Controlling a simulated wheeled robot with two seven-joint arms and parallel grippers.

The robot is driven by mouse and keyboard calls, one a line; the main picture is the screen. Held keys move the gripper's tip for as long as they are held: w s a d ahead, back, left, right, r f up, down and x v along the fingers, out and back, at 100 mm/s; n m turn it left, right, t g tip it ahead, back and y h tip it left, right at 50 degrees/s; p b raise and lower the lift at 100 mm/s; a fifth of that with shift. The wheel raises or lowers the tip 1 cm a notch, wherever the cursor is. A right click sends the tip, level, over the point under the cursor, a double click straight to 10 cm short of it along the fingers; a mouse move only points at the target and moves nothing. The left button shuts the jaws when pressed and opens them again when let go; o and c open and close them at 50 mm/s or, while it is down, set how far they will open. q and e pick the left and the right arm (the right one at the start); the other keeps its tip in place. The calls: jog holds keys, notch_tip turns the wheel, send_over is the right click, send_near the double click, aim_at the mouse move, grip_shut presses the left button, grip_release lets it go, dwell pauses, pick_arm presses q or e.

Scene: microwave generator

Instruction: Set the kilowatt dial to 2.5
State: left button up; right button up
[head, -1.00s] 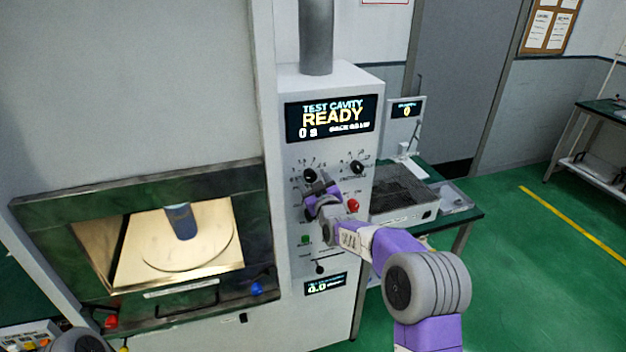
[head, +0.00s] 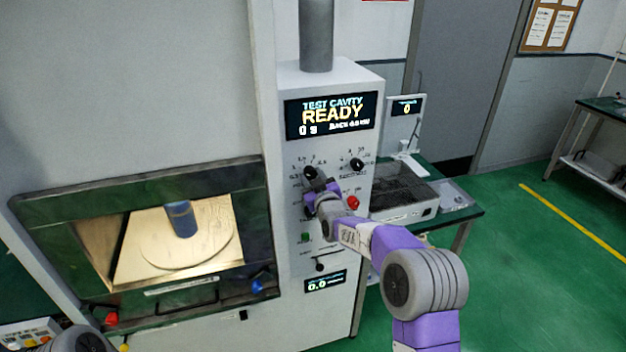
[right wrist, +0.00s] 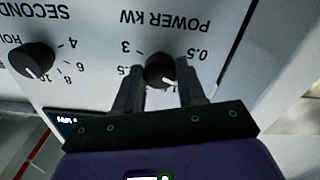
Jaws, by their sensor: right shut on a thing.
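The kilowatt dial is a black round knob (head: 311,173) on the upper left of the grey control panel (head: 350,225). In the right wrist view the knob (right wrist: 160,68) sits under the upside-down label POWER KW, with 3 and 0.5 readable beside it. My right gripper (head: 317,187) is at this dial in the head view. In the right wrist view its two dark fingers (right wrist: 161,80) are shut on the knob, one on each side. The fingers hide part of the scale, and I cannot tell the exact setting. My left gripper is out of view.
The seconds dial (head: 357,164) is to the right, and a red button (head: 353,202) lies below it, close to my right wrist. The display (head: 331,115) above reads READY. The test cavity (head: 150,240) is to the left.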

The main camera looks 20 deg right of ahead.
jog(key=m+b, duration=0.6)
jog(key=b, duration=0.2)
jog(key=shift+f+m, duration=0.15)
jog(key=shift+m, duration=0.25)
jog(key=m+b, duration=0.3)
jog(key=m, duration=0.1)
jog(key=m+b, duration=0.1)
jog(key=m, duration=0.3)
jog(key=shift+b, duration=0.35)
jog(key=m+b, duration=0.1)
jog(key=m, duration=0.2)
jog(key=shift+m, duration=0.4)
jog(key=m+b, duration=0.1)
jog(key=m, duration=0.3)
jog(key=shift+r, duration=0.2)
jog(key=shift+m+b, duration=0.5)
jog(key=shift+m, duration=1.4)
jog(key=o, duration=1.1)
